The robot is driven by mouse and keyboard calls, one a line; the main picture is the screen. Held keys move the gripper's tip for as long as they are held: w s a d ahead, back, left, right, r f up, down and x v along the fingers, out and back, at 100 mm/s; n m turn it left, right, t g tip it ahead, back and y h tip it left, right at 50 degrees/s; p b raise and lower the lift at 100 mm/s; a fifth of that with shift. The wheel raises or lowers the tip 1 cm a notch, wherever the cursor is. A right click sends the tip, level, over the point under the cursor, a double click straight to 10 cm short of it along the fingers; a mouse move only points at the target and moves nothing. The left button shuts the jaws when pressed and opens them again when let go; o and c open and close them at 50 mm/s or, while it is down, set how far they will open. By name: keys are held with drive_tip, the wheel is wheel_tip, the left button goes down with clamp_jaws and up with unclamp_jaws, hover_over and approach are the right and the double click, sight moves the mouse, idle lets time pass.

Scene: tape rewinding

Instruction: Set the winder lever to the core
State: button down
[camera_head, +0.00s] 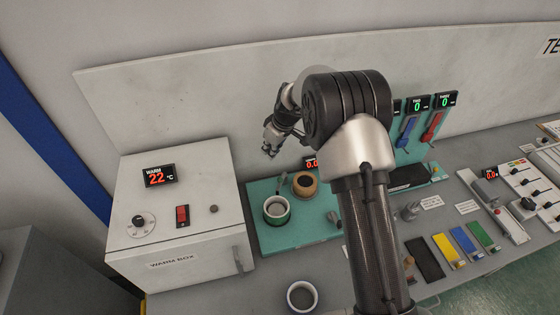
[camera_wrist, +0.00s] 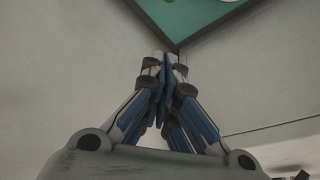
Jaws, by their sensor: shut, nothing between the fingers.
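The teal winder board (camera_head: 270,241) sits right of the warm box. A small grey upright part (camera_head: 282,180) stands behind the roll, and another grey part (camera_head: 334,217) is at the board's right edge. I cannot tell which is the winder lever. My gripper (camera_head: 268,154) is above the board's back edge, apart from it. In the wrist view my gripper (camera_wrist: 166,65) is shut and empty, its tips in front of a corner of the teal board (camera_wrist: 200,20).
The white warm box (camera_head: 205,225) stands left of the board. Blue (camera_head: 407,132) and red (camera_head: 432,125) levers stand behind at the right. Coloured blocks (camera_head: 446,248) lie front right. My arm hides the middle of the bench.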

sight(281, 182)
drive_tip(key=shift+w+f, duration=0.15)
drive_tip(key=shift+f, duration=0.15)
drive_tip(key=x, duration=1)
drive_tip(key=shift+s+d, duration=1.4)
drive_tip(key=shift+d, duration=0.1)
